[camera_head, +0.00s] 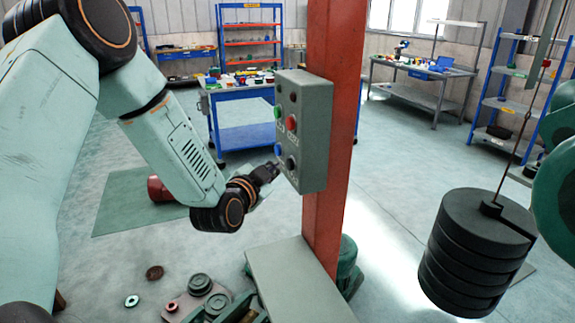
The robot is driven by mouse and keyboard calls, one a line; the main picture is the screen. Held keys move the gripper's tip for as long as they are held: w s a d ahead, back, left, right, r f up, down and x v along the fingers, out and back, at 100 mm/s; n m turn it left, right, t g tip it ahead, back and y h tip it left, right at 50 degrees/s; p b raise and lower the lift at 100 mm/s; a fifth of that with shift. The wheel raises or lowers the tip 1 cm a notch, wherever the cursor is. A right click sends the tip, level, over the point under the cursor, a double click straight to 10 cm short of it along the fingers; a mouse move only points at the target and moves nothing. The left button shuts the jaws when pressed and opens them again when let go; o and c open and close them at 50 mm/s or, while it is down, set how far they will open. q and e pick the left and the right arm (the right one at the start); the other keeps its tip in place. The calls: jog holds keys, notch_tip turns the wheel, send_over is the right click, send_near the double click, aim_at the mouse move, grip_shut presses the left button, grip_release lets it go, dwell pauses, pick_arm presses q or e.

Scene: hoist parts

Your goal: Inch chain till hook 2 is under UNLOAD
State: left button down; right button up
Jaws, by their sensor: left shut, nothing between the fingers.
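My left gripper (270,172) is shut and empty, its tips close to the lower buttons of a grey control box (317,125) on a red post. Whether the tips touch the box I cannot tell. The box's face carries a green button (278,111), a red button (291,123), a blue button (278,150) and a dark button (291,163). The lettering is too small to read. No numbered hook and no UNLOAD mark can be made out. My right gripper is not in view.
The red post (333,215) rises from a grey base plate (295,285). A stack of dark weights (470,265) hangs on a thin line at right. A blue workbench (245,139) stands behind.

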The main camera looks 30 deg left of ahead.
pick_arm(q)
jog(key=shift+w+d+b, duration=0.3)
jog(key=shift+w+d, duration=0.3)
jog(key=shift+w, duration=0.15)
dwell(1.2)
jog(key=shift+s+a, duration=0.1)
dwell(2.4)
jog(key=shift+s+a+p, duration=0.5)
jog(key=shift+s+p, duration=0.05)
jog(key=shift+s, duration=0.05)
jog(key=s+a+p, duration=0.1)
jog(key=s+p, duration=0.1)
jog(key=s+a+p, duration=0.1)
jog(key=a+p, duration=0.1)
jog(key=shift+s, duration=0.4)
